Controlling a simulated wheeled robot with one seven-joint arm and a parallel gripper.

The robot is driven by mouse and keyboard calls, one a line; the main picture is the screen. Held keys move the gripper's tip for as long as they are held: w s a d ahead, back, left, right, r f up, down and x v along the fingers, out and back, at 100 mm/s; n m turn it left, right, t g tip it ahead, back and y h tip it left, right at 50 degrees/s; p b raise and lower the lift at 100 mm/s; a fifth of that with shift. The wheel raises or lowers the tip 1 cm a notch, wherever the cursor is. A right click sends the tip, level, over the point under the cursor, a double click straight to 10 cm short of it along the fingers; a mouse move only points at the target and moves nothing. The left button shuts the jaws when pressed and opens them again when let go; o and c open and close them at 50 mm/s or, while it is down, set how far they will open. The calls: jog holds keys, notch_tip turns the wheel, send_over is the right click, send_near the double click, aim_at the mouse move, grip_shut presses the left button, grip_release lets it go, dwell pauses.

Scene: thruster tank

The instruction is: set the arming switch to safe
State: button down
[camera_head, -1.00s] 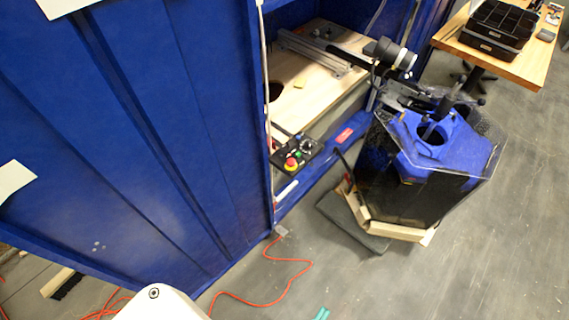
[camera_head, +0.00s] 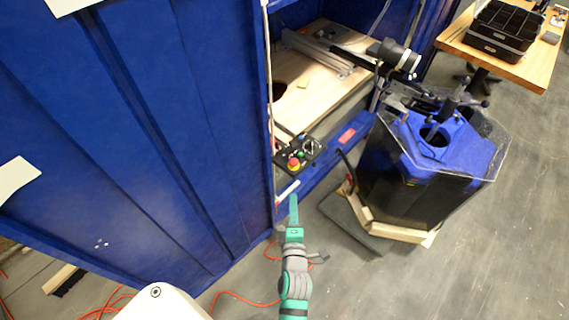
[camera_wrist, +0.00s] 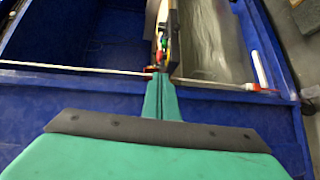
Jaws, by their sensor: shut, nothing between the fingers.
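The control box (camera_head: 298,153) is a small black panel with a red emergency knob and small green and other controls. It sits at the front edge of the blue enclosure's opening. The arming switch itself is too small to pick out. My gripper (camera_head: 293,198) is green, with its fingers shut and empty, just in front of and below the box, apart from it in the head view. In the wrist view the shut fingers (camera_wrist: 161,88) point toward the box (camera_wrist: 163,45), which shows edge-on with its red and green controls at the left side.
The blue enclosure wall (camera_head: 150,130) fills the left. A wooden board (camera_head: 310,85) lies inside the opening. A blue and black tank (camera_head: 420,180) stands on the floor to the right. A thin white rod (camera_wrist: 75,69) crosses the wrist view. An orange cable (camera_head: 235,297) lies on the floor.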

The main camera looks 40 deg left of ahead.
aim_at(284, 168)
jog(key=shift+w+a+r+n+y, duration=0.2)
jog(key=shift+a+n, duration=0.25)
jog(key=shift+a, duration=0.4)
jog(key=shift+w+a+r+n+y, duration=0.1)
jog(key=shift+w+a+n+y, duration=0.1)
jog(key=shift+a+n, duration=0.45)
jog(key=shift+a, duration=0.15)
jog(key=x, duration=1.4)
jog(key=shift+s+a+f, duration=0.1)
jog(key=shift+s+f, duration=0.05)
jog(key=shift+f, duration=0.1)
jog(key=shift+r+g, duration=0.1)
jog(key=shift+g, duration=0.2)
